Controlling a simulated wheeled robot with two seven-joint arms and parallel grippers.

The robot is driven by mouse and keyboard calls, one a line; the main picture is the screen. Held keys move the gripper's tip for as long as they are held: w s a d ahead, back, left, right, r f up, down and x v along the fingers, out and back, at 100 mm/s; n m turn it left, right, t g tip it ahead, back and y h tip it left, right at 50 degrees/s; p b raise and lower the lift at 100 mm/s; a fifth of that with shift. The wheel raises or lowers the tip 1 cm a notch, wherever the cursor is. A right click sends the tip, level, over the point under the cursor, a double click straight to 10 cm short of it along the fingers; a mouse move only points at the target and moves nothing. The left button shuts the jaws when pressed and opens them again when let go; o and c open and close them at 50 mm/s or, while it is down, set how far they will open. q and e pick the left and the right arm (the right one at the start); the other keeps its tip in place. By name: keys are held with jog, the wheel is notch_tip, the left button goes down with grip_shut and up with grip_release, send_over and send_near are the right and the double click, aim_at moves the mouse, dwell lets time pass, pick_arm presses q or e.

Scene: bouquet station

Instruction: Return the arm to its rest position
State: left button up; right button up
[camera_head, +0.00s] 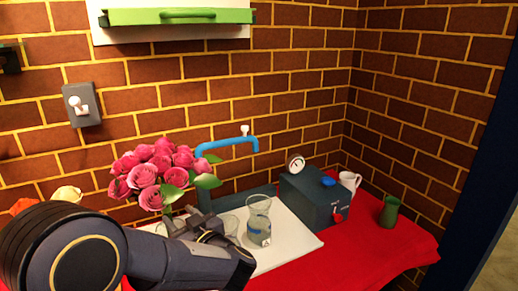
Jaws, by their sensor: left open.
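My left arm (75,250) comes in from the lower left, large and dark. Its left gripper (185,218) is at the arm's far end, over the left part of the white board, just below a bunch of pink roses (155,172). The jaws are open, and I see nothing held between them. The stems under the roses are mostly hidden behind the gripper. A clear glass vase (259,222) with some liquid low inside stands upright on the board, right of the gripper and apart from it. My right gripper is not in view.
A red cloth (375,243) covers the table. A dark box with a gauge and red knob (315,203), a white mug (349,181) and a green vase (389,211) stand at right. A blue tap (228,143) is behind. Orange and cream flowers (66,194) are at left. The front-right cloth is clear.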

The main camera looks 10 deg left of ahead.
pick_arm(q)
jog(key=s+d+r+m+t+h+p, duration=0.1)
jog(key=s+d+r+m+h+p, duration=0.15)
jog(key=h, duration=0.55)
jog(key=s+d+r+m+t+h+p, duration=0.2)
jog(key=r+m+h, duration=0.15)
jog(key=h, duration=0.45)
jog(key=s+f+m+g+p, duration=0.1)
jog(key=s+g, duration=0.3)
jog(key=s, duration=0.7)
jog(key=s+d+f+m+g+h+p, duration=0.1)
jog(key=s+f+g, duration=0.3)
jog(key=s, duration=0.8)
jog(key=shift+d+f+m+g+h+p, duration=0.2)
jog(key=shift+f+m+g+h+p, duration=0.15)
jog(key=shift+p, duration=0.25)
jog(key=shift+r, duration=0.1)
